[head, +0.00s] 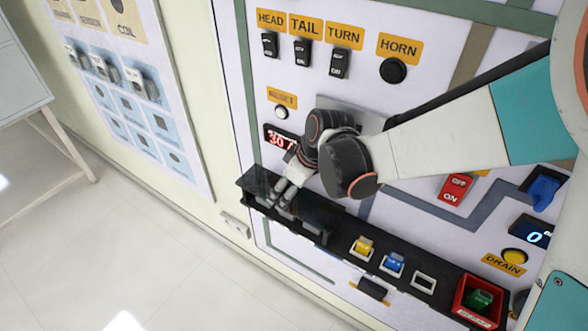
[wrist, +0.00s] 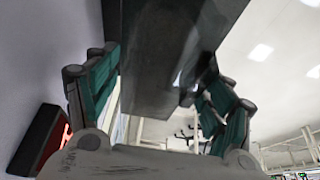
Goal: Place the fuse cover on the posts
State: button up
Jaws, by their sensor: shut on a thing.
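My gripper (head: 278,196) is at the left end of the black ledge on the wall panel. It is shut on the dark fuse cover (head: 318,210). In the wrist view the cover (wrist: 165,60) is a dark grey, slightly glossy slab between the two green-padded fingers (wrist: 160,100). In the head view the cover looks smoky and partly see-through, at the left part of the ledge. Pale shapes show at its lower edge, possibly the posts or fuse sockets. Whether the cover touches the posts, I cannot tell.
The ledge (head: 450,288) carries a yellow fuse (head: 363,246), a blue fuse (head: 393,263), an empty white-framed socket (head: 423,282) and a red box (head: 463,306) with a green piece inside. A red digital display (head: 279,137) is close above my gripper. Open floor lies left.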

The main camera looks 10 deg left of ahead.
jog(key=shift+f+b, duration=0.55)
jog(key=shift+f, duration=0.1)
jog(key=o, duration=1.9)
jog(key=shift+r, duration=0.1)
